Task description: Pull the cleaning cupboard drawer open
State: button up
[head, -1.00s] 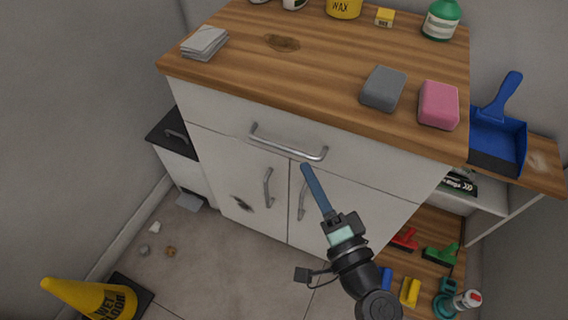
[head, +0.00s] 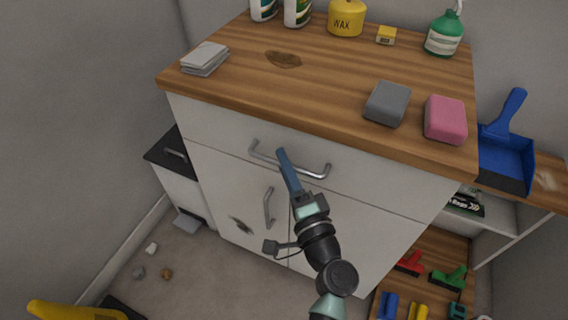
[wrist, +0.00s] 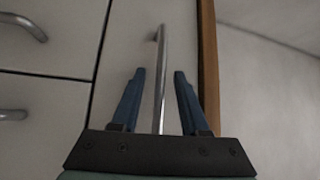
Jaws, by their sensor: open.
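The white cleaning cupboard has a closed top drawer (head: 220,124) under a wooden counter. Its silver bar handle (head: 312,170) runs across the drawer front. My gripper (head: 281,152) is in front of this handle, near its middle, and hides part of it in the head view. In the wrist view, my gripper (wrist: 159,73) is open, with one blue finger on each side of the drawer handle (wrist: 161,60). The handle bar runs between the fingers, and neither finger appears closed on it. Whether the fingertips reach past the bar is unclear.
Cupboard doors with a vertical handle (head: 268,207) are below the drawer. A grey sponge (head: 388,103), pink sponge (head: 445,119) and folded cloths (head: 205,59) lie on the counter (head: 330,75). A blue dustpan (head: 505,160) is at right. A yellow wet-floor sign (head: 75,311) is at lower left.

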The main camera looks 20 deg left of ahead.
jog(key=shift+w+a, duration=0.2)
jog(key=shift+a, duration=0.05)
grip_shut()
dwell(1.4)
